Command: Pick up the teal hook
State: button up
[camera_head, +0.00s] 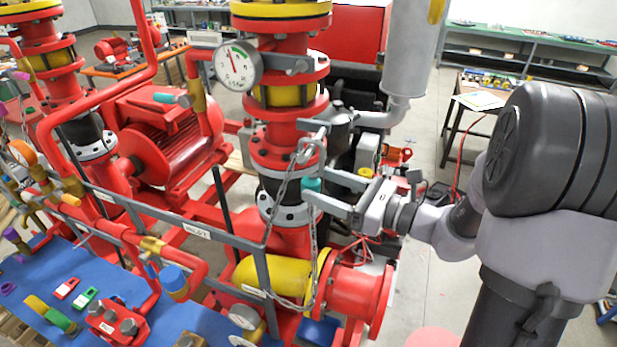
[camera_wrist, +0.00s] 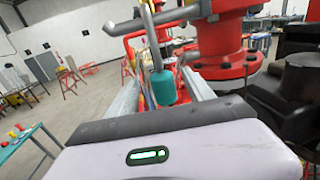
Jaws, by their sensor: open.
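The teal hook (camera_wrist: 163,87) has a teal lower body and a grey metal loop above it. In the wrist view its loop hangs over a grey bar (camera_wrist: 150,22). In the head view its teal part (camera_head: 313,184) shows beside the red pump column, near a hanging chain (camera_head: 268,215). My gripper (camera_head: 316,186) reaches in from the right with its jaws apart. In the wrist view the teal body stands between the two fingers of my gripper (camera_wrist: 160,82), with the jaws not closed on it. Whether a finger touches it I cannot tell.
A red flanged column (camera_head: 285,150) with a gauge (camera_head: 237,66) stands close behind the hook. A grey rail (camera_head: 190,228) and a yellow-red pipe (camera_head: 290,278) lie below. A blue mat (camera_head: 60,280) with loose parts is at lower left. Open floor (camera_head: 430,290) lies at right.

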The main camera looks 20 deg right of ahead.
aim_at(303, 179)
jog(key=shift+x, duration=0.95)
jog(key=p+x, duration=0.1)
jog(key=x, duration=0.4)
jog(key=shift+w+d+f+p, duration=0.1)
jog(key=shift+f+p, duration=0.1)
jog(key=shift+p, duration=0.2)
jog(key=shift+c, duration=0.2)
jog(key=shift+d, duration=0.15)
jog(key=c, duration=0.4)
grip_shut()
